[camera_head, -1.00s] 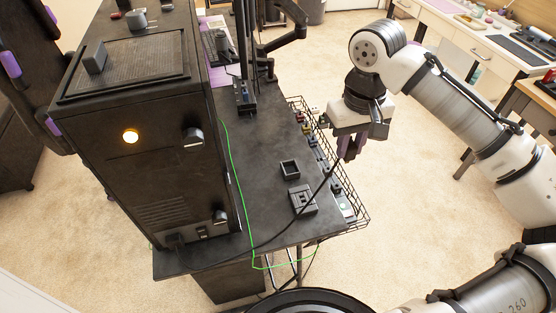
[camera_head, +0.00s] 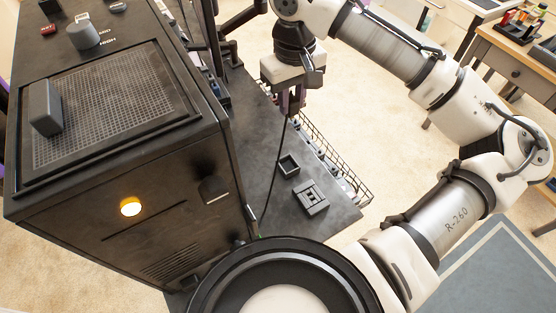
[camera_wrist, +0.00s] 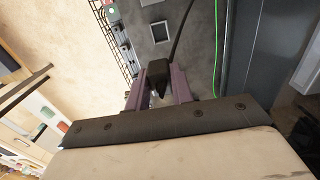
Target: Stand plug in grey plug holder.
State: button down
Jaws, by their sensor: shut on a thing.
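My gripper (camera_wrist: 160,88) is shut on a black plug (camera_wrist: 158,70), with a purple finger on each side. In the head view my gripper (camera_head: 290,103) points down above the dark table, and the plug itself is hard to make out there. A black cable (camera_head: 271,180) hangs from the plug toward the tall black cabinet. A small square open-topped grey holder (camera_head: 289,165) stands on the table, below and apart from my gripper in the picture. It also shows in the wrist view (camera_wrist: 160,32). The holder looks empty.
A grey slotted block (camera_head: 311,197) lies near the holder. A wire basket (camera_head: 340,160) with small items runs along the table's right edge. The tall black cabinet (camera_head: 130,180) stands left. A green wire (camera_wrist: 215,60) crosses the table.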

notch_tip(320, 180, down, 20)
jog(key=shift+p, duration=1)
jog(key=shift+s+f+b, duration=0.15)
jog(key=shift+f+b, duration=0.15)
jog(key=shift+f, duration=0.25)
jog(key=c, duration=1.3)
grip_release()
jog(key=shift+o, duration=0.5)
jog(key=shift+r, duration=0.3)
notch_tip(320, 180, up, 13)
jog(key=b, duration=0.1)
jog(key=shift+w+f, duration=0.15)
jog(key=shift+w, duration=0.05)
